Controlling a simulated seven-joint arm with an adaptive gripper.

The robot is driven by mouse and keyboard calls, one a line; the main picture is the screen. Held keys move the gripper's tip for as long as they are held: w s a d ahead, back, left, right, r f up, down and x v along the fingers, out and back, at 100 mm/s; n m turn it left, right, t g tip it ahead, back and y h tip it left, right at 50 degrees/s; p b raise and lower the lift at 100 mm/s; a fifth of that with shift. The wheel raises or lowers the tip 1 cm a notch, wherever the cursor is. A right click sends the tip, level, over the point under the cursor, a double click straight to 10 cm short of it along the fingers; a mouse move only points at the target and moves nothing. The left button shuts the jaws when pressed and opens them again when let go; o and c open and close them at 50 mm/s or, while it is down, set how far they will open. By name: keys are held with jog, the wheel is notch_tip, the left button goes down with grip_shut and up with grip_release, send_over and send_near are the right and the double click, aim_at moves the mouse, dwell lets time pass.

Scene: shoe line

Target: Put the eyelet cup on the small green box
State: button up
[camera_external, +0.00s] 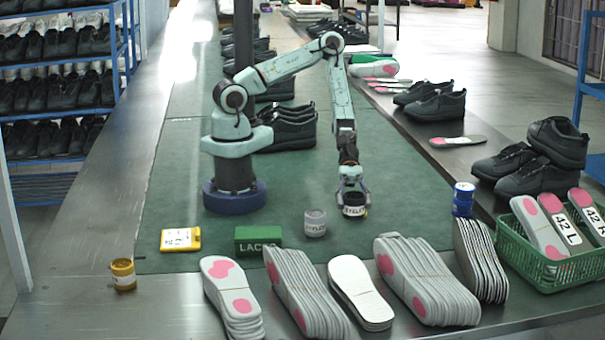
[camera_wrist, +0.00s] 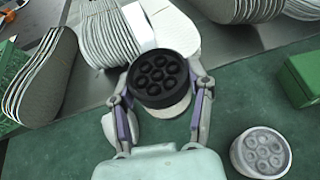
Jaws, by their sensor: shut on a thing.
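My gripper (camera_external: 354,192) is shut on a black eyelet cup (camera_external: 354,211), with a finger on each side of it. The cup is upright, its white label facing the camera; I cannot tell whether its base touches the green mat. In the wrist view the black cup (camera_wrist: 160,78) shows its round hollows from above, between the fingers. A grey eyelet cup (camera_external: 315,223) stands on the mat to the left, and also shows in the wrist view (camera_wrist: 261,152). The small green box (camera_external: 258,239), labelled LACES, lies further left; part of it shows at the wrist view's right edge (camera_wrist: 303,78).
Stacks of insoles (camera_external: 425,280) line the front edge. The mat between cup and box holds the grey cup.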

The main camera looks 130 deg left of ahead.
jog(key=s+d+r+m+g+h, duration=0.2)
jog(key=s+d+m+g, duration=0.3)
jog(key=s+d, duration=0.25)
notch_tip(320, 180, up, 3)
jog(key=m+g, duration=0.5)
jog(key=g, duration=0.1)
send_over(259, 232)
notch_tip(259, 232, down, 7)
jog(key=shift+s, duration=0.1)
jog(key=shift+f, duration=0.35)
jog(key=shift+f, duration=0.1)
jog(key=o, duration=1.2)
jog(key=shift+o, duration=0.2)
